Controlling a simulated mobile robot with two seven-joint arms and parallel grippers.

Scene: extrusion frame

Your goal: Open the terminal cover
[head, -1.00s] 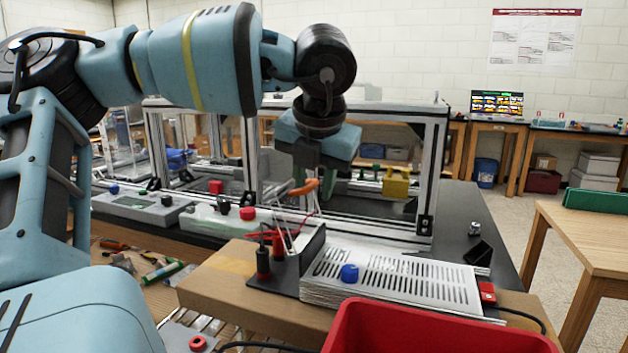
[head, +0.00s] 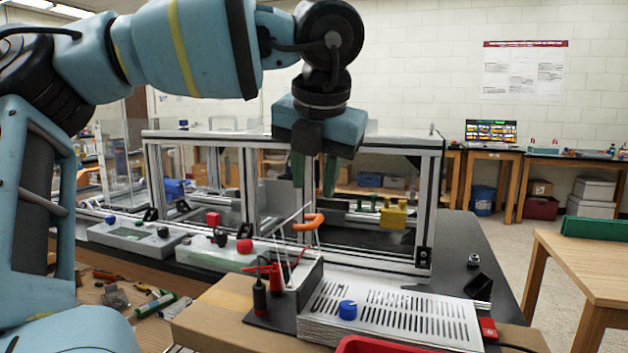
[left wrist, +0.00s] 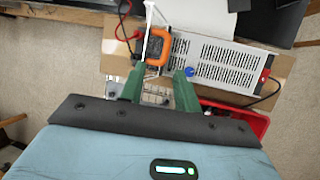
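The terminal cover (head: 289,243) shows as thin pale edges at the left end of the slotted metal power unit (head: 392,308), with an orange loop handle (head: 308,222) on it. The cover looks tilted up, but its exact angle is unclear. My left gripper (head: 314,192) points down above the handle, its green fingers apart and empty. In the left wrist view the orange handle (left wrist: 157,47) lies just beyond the fingertips (left wrist: 157,76), roughly in line with the gap. I see no contact. My right gripper is in neither view.
Red and black plugs (head: 276,276) with leads stand beside the cover. A blue knob (head: 347,310) sits on the unit. The aluminium extrusion frame (head: 428,205) stands behind. A red bin (head: 375,345) is in front. A cardboard box (head: 215,318) lies under the unit.

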